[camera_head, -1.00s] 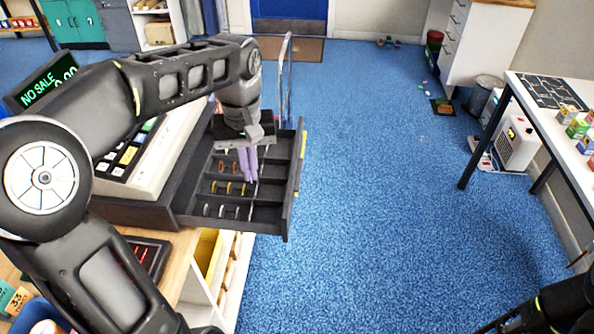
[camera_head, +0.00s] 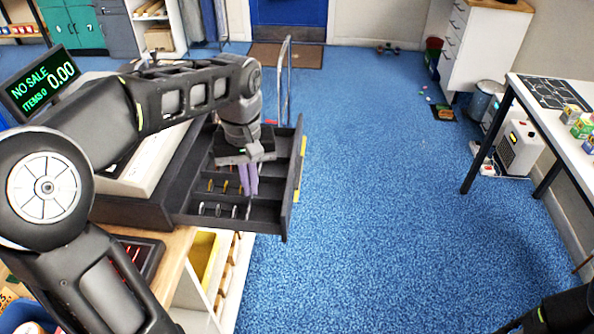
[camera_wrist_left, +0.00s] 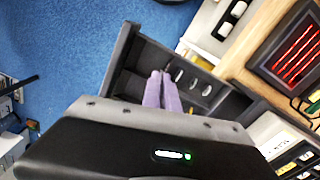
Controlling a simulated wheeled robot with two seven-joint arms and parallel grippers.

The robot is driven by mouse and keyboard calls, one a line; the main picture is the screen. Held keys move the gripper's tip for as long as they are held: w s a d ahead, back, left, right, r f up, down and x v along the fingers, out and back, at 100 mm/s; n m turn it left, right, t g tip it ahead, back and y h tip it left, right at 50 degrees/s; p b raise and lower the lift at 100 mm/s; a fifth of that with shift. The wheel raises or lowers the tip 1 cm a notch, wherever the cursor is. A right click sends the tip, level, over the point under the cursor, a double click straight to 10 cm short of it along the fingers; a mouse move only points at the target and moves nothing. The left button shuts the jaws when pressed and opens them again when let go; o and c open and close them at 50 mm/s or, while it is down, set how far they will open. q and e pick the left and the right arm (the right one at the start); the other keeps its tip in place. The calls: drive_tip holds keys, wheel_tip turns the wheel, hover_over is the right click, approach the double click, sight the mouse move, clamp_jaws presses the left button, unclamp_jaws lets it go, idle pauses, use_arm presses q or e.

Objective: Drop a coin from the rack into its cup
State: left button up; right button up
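The open black cash drawer (camera_head: 268,217) has coins standing on edge in rows. A silver row (camera_head: 219,210) is in the near part and a gold row (camera_head: 226,187) is farther back. My left gripper (camera_head: 248,192) points down into the drawer, its purple fingers just right of the gold row. In the left wrist view the fingers (camera_wrist_left: 162,76) are close together with a narrow dark gap, and the silver coins (camera_wrist_left: 193,82) lie to their right. I cannot tell whether a coin is between the fingertips. I cannot make out the coin's cup. My right gripper is not clearly shown; only dark arm parts show at lower right.
The register display (camera_head: 45,85) reads NO SALE. A white table (camera_head: 560,112) with small boxes stands at right. The blue floor between is open.

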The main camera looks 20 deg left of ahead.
use_arm(q)
drive_tip(key=o, duration=0.5)
drive_tip(key=shift+r, duration=0.1)
drive_tip(key=shift+r, duration=0.25)
wheel_tip(320, 180, up, 4)
drive_tip(key=shift+f, duration=0.1)
wheel_tip(320, 180, up, 3)
drive_tip(key=shift+f+p, duration=0.1)
drive_tip(key=shift+p, duration=0.9)
drive_tip(key=shift+r+p, duration=0.3)
drive_tip(key=shift+r, duration=0.05)
drive_tip(key=shift+f, duration=0.1)
